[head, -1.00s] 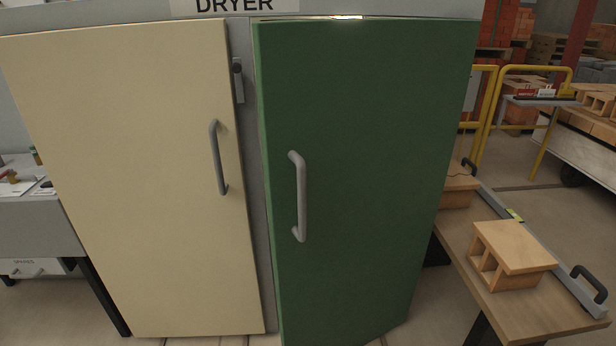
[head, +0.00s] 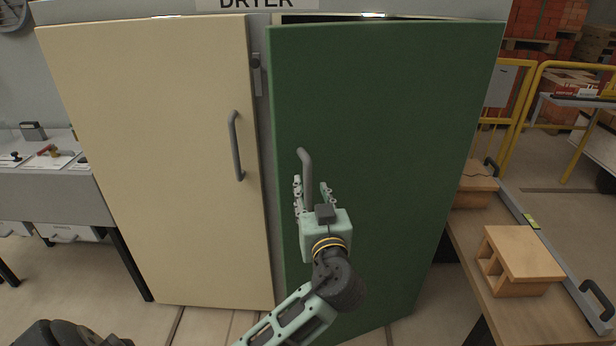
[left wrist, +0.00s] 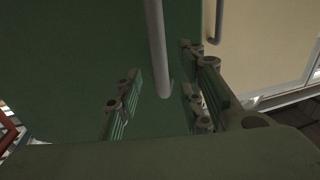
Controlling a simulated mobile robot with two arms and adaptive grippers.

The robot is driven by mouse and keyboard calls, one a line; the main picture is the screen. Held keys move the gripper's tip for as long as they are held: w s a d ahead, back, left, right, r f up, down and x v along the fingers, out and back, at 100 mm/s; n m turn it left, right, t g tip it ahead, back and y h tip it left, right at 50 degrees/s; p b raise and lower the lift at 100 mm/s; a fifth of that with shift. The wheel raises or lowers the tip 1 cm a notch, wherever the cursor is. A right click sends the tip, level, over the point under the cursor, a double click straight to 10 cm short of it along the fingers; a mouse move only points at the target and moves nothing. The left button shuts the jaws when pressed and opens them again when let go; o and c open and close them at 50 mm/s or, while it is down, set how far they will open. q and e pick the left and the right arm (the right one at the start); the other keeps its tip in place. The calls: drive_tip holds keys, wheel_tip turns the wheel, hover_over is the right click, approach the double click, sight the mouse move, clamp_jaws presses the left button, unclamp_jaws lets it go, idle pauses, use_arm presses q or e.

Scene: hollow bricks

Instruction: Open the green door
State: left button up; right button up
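The green door (head: 400,130) is the right-hand door of the dryer cabinet. A dark gap shows above its top edge, so it stands slightly ajar. Its grey bar handle (head: 304,160) is upright near the door's left edge. My left gripper (head: 311,186) is at the handle's lower half, with fingers apart on either side of it. In the left wrist view, the handle (left wrist: 155,40) runs down between the open fingers (left wrist: 160,88), with visible space on both sides. The handle's lower end is hidden by the gripper in the head view. My right gripper is not in view.
A cream door (head: 150,150) with its own handle (head: 236,145) is shut on the left. A wooden bench (head: 520,315) with hollow bricks (head: 520,255) stands close to the right. A yellow rail (head: 530,100) is behind it. A grey table (head: 50,185) stands at the left.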

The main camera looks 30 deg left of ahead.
sight(308, 182)
use_arm(q)
drive_tip(key=p+x, duration=0.1)
drive_tip(key=x, duration=0.3)
drive_tip(key=shift+w+a, duration=0.15)
drive_tip(key=shift+a, duration=0.05)
drive_tip(key=shift+p+x, duration=0.35)
drive_tip(key=shift+x, duration=0.4)
drive_tip(key=shift+f, duration=0.1)
drive_tip(key=shift+c, duration=0.5)
clamp_jaws()
